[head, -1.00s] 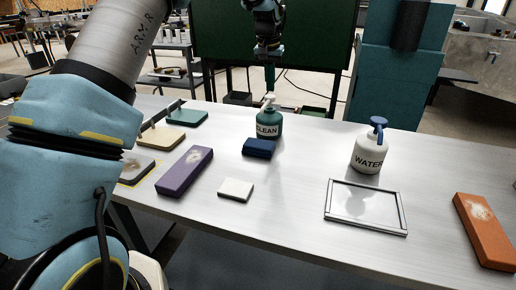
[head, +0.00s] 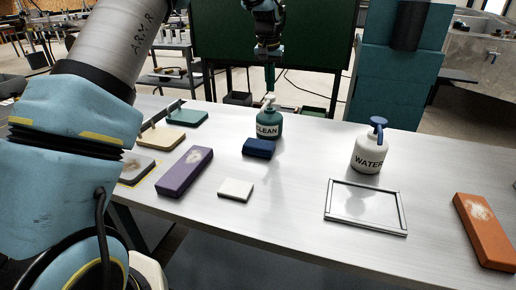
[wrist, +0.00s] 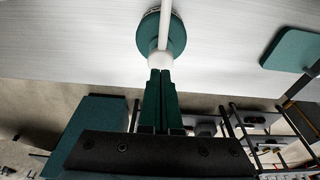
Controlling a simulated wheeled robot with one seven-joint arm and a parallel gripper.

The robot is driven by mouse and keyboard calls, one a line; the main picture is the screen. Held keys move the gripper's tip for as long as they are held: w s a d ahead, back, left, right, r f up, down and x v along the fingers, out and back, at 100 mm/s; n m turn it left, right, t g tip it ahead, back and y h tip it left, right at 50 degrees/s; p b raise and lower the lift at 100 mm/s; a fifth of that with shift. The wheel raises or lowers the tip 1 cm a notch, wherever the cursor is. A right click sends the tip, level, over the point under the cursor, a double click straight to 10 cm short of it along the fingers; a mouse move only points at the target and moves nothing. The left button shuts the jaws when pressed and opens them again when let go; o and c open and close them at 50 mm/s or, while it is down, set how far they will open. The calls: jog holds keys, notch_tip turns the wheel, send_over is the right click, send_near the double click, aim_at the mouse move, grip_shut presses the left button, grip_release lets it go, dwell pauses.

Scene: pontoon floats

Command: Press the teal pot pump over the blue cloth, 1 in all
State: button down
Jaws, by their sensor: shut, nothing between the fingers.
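The teal pot (head: 268,126) marked "CLEAN" stands upright on the table, with a white pump head (head: 269,101) on top. The blue cloth (head: 258,148), a dark folded block, lies just in front of the pot. My gripper (head: 270,88) points down right above the pump head, fingers together and empty. In the wrist view my gripper's teal fingertips (wrist: 161,73) are side by side at the white pump head (wrist: 160,60), with the teal pot (wrist: 173,35) beneath. I cannot tell whether the tips touch the pump.
A white "WATER" pot (head: 367,155) with a blue pump stands to the right, behind a framed pane (head: 365,207). A purple block (head: 185,171), a white block (head: 236,189) and an orange block (head: 485,230) lie on the table. Bare table surrounds the cloth's right side.

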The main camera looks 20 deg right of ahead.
aim_at(270, 96)
jog(key=shift+f, duration=0.25)
dwell(0.3)
jog(key=shift+f+b, duration=0.65)
jog(key=shift+f, duration=0.65)
jog(key=shift+r+p, duration=1.1)
jog(key=shift+r, duration=0.35)
notch_tip(270, 96, up, 6)
jog(key=p, duration=0.5)
